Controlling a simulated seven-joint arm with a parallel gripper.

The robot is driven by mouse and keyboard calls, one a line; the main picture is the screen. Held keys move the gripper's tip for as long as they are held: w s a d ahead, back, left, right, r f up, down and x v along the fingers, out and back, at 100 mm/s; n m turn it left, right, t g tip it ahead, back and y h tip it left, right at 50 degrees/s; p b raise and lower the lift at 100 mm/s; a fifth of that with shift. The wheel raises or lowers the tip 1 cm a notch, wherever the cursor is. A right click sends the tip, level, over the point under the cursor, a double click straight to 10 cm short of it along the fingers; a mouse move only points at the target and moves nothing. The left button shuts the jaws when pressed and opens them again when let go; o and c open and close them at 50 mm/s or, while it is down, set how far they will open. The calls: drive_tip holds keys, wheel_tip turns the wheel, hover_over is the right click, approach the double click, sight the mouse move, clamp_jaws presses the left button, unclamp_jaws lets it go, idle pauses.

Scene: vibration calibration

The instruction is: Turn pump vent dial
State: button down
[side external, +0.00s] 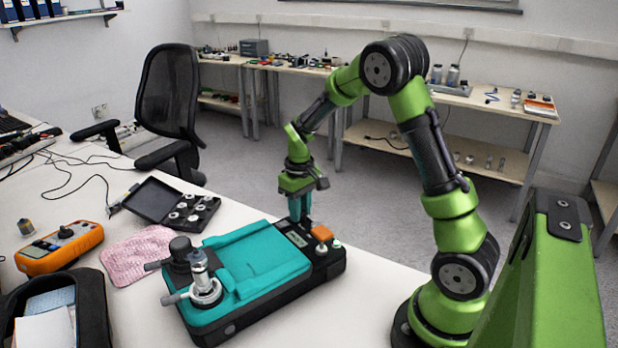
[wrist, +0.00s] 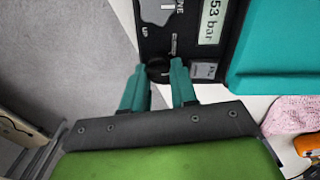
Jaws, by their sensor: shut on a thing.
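The pump (side external: 262,262) is a teal and black unit lying on the white table, with a metal fitting standing at its near left end. My gripper (side external: 300,218) points down at the pump's far end, where its teal fingers reach the black panel. In the wrist view my gripper (wrist: 159,68) has its two fingers on either side of a small round black dial (wrist: 158,73), shut on it. Small lettering is printed beside the dial. In the side view the fingers hide the dial.
A pressure display (wrist: 212,22) reading "53 bar" and a grey knob (wrist: 157,10) sit close to the dial. An orange meter (side external: 60,247), pink cloth (side external: 140,255) and black case (side external: 172,203) lie left.

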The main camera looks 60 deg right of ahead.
sight(302, 211)
drive_tip(key=m, duration=0.5)
drive_tip(key=shift+m, duration=0.3)
drive_tip(key=m, duration=0.5)
drive_tip(key=shift+s+d, duration=0.1)
drive_tip(key=shift+s, duration=0.05)
drive_tip(key=c, duration=0.9)
unclamp_jaws()
wheel_tip(302, 211, up, 17)
